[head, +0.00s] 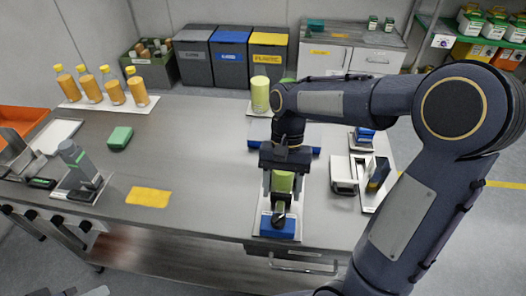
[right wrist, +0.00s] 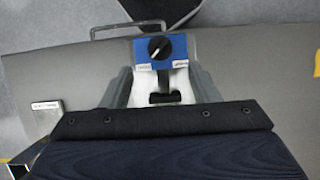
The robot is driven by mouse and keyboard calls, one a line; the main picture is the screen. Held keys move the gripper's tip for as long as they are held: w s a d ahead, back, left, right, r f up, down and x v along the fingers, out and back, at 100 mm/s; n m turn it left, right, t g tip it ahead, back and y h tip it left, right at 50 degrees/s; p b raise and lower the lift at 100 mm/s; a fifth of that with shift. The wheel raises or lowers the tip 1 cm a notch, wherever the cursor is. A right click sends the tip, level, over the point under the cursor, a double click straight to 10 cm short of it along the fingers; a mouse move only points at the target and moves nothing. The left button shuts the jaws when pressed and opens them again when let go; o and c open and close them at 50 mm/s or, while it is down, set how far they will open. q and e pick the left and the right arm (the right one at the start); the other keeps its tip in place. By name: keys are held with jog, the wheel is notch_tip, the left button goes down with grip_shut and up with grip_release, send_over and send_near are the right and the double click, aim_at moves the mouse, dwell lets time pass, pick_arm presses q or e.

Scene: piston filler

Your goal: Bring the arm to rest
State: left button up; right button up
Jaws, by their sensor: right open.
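My right arm reaches in from the right in the head view. My right gripper (head: 283,188) points down, open, over a small device with a blue control box (head: 278,227) and a dark dial. In the right wrist view the blue box (right wrist: 146,52) and its dial show beyond the open fingers (right wrist: 162,88). In the head view a green cylinder (head: 283,181) shows between the fingers; I cannot tell whether they touch it. The wrist view shows nothing clearly clamped.
Several orange bottles (head: 112,88) stand at the back left. A yellow-green cylinder (head: 260,94) stands behind the gripper. A white device (head: 343,176) is on the right. The table middle is clear.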

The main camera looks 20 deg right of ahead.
jog(key=s+r+n+t+y, duration=0.1)
jog(key=s+r+n+t, duration=0.3)
jog(key=s+t, duration=0.5)
jog(key=shift+s+a+n+t, duration=0.3)
jog(key=shift+s+n, duration=0.1)
jog(key=shift+s, duration=0.5)
